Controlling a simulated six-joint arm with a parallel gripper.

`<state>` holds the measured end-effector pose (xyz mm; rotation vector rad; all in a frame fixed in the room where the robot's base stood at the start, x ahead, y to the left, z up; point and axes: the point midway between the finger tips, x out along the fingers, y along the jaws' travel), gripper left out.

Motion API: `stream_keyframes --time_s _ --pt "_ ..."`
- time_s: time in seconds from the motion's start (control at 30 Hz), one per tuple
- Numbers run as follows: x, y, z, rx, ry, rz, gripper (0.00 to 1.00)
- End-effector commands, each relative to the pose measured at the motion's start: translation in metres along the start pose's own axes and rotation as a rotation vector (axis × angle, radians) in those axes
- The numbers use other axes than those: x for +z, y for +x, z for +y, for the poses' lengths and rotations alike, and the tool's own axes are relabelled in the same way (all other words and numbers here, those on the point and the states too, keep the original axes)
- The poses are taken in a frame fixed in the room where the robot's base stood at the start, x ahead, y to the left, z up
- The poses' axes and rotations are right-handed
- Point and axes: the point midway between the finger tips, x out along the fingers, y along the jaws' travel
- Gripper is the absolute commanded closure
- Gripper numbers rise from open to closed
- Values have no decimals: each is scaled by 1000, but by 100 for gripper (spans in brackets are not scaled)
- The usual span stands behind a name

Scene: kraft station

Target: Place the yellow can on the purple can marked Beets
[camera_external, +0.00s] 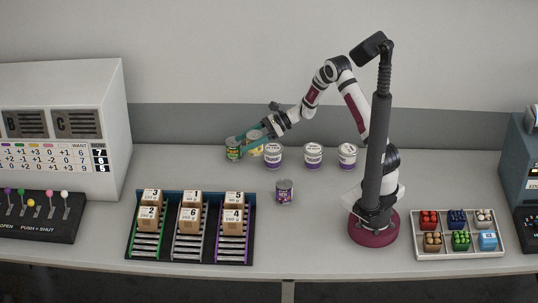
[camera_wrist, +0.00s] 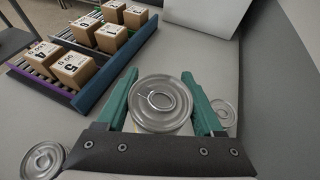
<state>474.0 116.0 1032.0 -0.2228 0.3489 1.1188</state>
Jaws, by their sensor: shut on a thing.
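The yellow can (camera_external: 255,151) is between the fingers of my gripper (camera_external: 250,140), at the back left of the counter. In the wrist view its silver ring-pull lid (camera_wrist: 160,103) sits between the two teal fingers of my gripper (camera_wrist: 163,95), which is shut on it. I cannot tell whether the can is lifted or still touching the counter. A purple can (camera_external: 284,192) stands upright by itself nearer the front, right of the box rack; its label is too small to read. My gripper is behind and left of it.
The rack (camera_external: 172,243) of numbered boxes is in front. A tray (camera_external: 455,253) lies at right.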

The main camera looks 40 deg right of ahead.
Motion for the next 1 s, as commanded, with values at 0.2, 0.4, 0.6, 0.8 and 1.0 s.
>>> stream_keyframes --time_s 0.2,0.4,0.6,0.8,1.0 --pt "5 -42 3 8 -11 1 96" --pt "9 -117 46 49 -38 5 96" --pt "14 -173 103 95 -47 2 96" --pt "10 -155 129 121 -43 -1 96" --pt "-2 -85 148 123 -43 -1 96"
